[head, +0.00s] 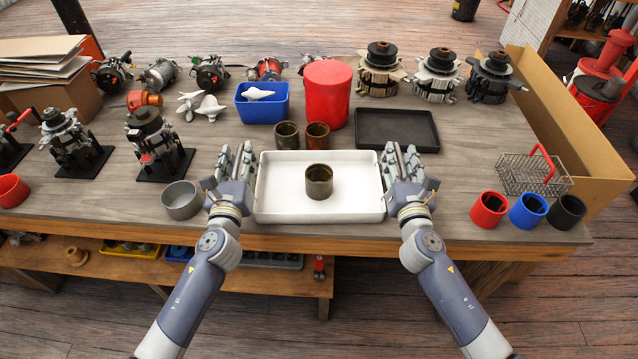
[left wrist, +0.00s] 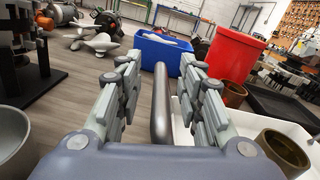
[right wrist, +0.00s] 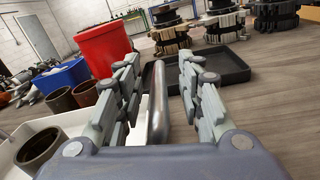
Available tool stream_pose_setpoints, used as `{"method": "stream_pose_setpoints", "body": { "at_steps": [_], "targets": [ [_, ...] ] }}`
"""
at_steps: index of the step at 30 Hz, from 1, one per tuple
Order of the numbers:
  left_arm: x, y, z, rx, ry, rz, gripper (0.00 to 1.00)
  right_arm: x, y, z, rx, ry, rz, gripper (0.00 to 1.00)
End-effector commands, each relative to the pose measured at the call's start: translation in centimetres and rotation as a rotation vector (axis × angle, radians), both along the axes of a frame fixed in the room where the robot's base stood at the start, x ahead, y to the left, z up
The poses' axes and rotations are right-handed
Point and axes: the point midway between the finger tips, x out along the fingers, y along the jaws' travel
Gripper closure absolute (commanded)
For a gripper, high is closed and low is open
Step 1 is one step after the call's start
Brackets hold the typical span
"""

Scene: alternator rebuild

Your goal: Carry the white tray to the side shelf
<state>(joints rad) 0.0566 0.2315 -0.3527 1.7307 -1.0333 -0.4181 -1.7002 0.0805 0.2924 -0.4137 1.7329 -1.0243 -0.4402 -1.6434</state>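The white tray (head: 280,195) lies at the front middle of the workbench, with a brown metal ring or cup (head: 319,187) standing on it. My left gripper (head: 236,158) is at the tray's left side, and my right gripper (head: 402,160) is at its right side. Each wrist view shows the two fingers apart with a dark upright bar, apparently a tray handle, between them: one in the left wrist view (left wrist: 161,105), one in the right wrist view (right wrist: 157,105). Gaps show beside both bars, so neither gripper is closed on one. The side shelf cannot be identified for certain.
Behind the tray stand two brown cups (head: 287,135), a red canister (head: 328,95), a blue bin (head: 262,108) and a black tray (head: 397,127). A grey bowl (head: 181,200) is close to my left gripper. A wire basket (head: 530,175) and coloured cups (head: 528,210) stand at right.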

Motion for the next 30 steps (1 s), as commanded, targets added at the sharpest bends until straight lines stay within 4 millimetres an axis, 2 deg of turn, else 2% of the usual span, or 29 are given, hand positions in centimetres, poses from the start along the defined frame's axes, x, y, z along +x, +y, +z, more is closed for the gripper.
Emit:
{"method": "stream_pose_setpoints", "body": {
  "at_steps": [7,8,12,21,30],
  "targets": [
    [0.07,0.0,0.03,-0.001,0.0,0.0,0.65,0.07,0.01,0.01,0.0,0.0,0.0,0.65],
    [0.07,0.0,0.03,-0.001,0.0,0.0,0.67,0.06,0.01,0.01,0.0,0.0,0.0,0.67],
    [0.06,-0.01,0.02,-0.001,0.0,0.0,0.99,0.05,0.01,0.01,0.0,0.0,0.0,0.99],
    [0.03,-0.02,-0.05,-0.001,0.001,0.0,1.0,0.04,0.0,0.0,0.0,0.0,0.0,1.0],
    [0.07,-0.05,0.68,-0.001,-0.003,-0.001,1.0,0.09,0.02,0.78,0.0,-0.005,0.001,1.0]
  ]
}}
